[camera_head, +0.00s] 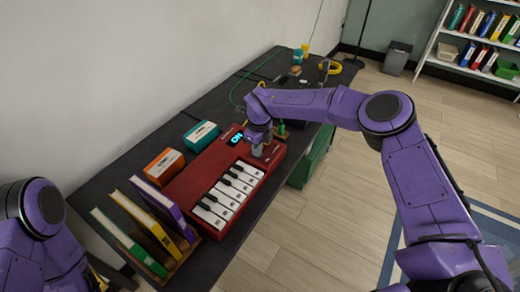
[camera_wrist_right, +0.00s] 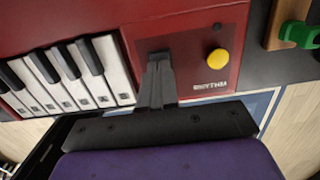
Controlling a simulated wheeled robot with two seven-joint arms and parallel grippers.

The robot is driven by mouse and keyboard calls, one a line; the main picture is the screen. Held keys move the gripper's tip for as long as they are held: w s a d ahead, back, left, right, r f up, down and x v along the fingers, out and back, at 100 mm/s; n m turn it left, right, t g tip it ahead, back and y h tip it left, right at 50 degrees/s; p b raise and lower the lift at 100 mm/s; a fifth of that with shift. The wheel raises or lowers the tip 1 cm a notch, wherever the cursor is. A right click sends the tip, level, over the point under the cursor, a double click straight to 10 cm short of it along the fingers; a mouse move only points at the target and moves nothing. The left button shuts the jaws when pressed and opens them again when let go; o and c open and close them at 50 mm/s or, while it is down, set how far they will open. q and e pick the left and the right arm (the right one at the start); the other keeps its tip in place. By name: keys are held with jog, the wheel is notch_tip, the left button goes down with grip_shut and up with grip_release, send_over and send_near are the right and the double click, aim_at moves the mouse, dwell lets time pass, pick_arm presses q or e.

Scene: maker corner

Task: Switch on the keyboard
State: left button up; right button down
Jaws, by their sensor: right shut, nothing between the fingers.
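The red keyboard (camera_head: 190,183) lies on the dark bench, with white and black keys along its front edge. A small lit display (camera_head: 237,138) near its far end shows blue characters that look like "ON". My right gripper (camera_head: 262,152) is shut and empty over the far end of the keyboard. In the right wrist view, the fingertips of the right gripper (camera_wrist_right: 160,58) are over the red panel between the white keys (camera_wrist_right: 108,62) and a yellow round knob (camera_wrist_right: 218,55). The label "RHYTHM" sits below the knob. I cannot tell whether the fingertips touch the panel. My left gripper is out of view.
Books in a wooden rack (camera_head: 186,262) stand at the near end of the bench. An orange box (camera_head: 164,166) and a teal box (camera_head: 201,136) sit behind the keyboard. A green item (camera_wrist_right: 299,35) lies beyond the knob. Floor to the right is open.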

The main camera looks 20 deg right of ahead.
notch_tip(320, 180, up, 4)
jog(key=p, duration=0.3)
jog(key=shift+w+r+p, duration=0.1)
jog(key=shift+r+p, duration=0.15)
jog(key=shift+p, duration=0.1)
jog(key=shift+d+r+b, duration=0.1)
jog(key=shift+r+b, duration=0.4)
jog(key=shift+b, duration=0.4)
notch_tip(320, 180, up, 9)
jog(key=s+b, duration=0.1)
jog(key=shift+d+f, duration=0.2)
jog(key=shift+f, duration=0.1)
